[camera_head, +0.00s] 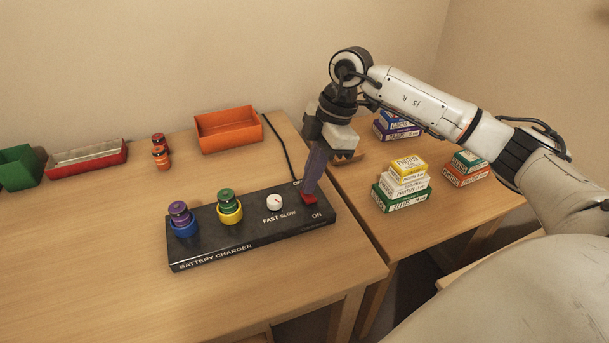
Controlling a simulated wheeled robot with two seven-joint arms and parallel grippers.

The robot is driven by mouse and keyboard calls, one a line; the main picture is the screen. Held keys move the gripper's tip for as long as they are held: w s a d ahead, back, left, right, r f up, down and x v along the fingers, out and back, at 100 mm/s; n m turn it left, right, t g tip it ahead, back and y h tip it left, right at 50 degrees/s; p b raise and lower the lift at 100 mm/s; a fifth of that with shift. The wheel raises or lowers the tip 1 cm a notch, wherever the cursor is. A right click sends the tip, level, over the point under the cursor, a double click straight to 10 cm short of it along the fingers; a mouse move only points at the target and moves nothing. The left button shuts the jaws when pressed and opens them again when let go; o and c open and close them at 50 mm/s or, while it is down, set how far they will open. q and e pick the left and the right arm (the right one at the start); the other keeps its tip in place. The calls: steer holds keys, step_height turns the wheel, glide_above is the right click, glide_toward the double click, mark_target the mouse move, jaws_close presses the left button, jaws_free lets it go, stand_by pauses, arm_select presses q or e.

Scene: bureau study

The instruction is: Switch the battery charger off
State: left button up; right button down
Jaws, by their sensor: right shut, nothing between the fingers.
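The black battery charger (240,241) lies on the left desk. A purple battery (179,212) stands in its blue holder and a green battery (226,197) in its yellow holder. A white dial (274,202) sits above the words FAST and SLOW. A red switch (309,199) is at the charger's right end, with ON printed in front of it and a partly hidden label behind it. My right gripper (310,189) is shut and empty, pointing down with its fingertips at the red switch. Contact and the switch's tilt cannot be told. My left gripper is out of view.
An orange bin (228,130), a red tray (87,157), a green bin (19,168) and two small batteries (160,157) stand behind the charger. Stacks of small boxes (403,187) stand on the right desk. A black cable (279,143) runs behind the charger. The desk's front left is clear.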

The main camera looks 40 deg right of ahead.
steer(key=shift+a, duration=0.15)
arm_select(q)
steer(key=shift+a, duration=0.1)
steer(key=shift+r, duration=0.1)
arm_select(e)
steer(key=shift+s, duration=0.45)
steer(key=shift+s+r, duration=0.1)
steer(key=shift+s, duration=0.25)
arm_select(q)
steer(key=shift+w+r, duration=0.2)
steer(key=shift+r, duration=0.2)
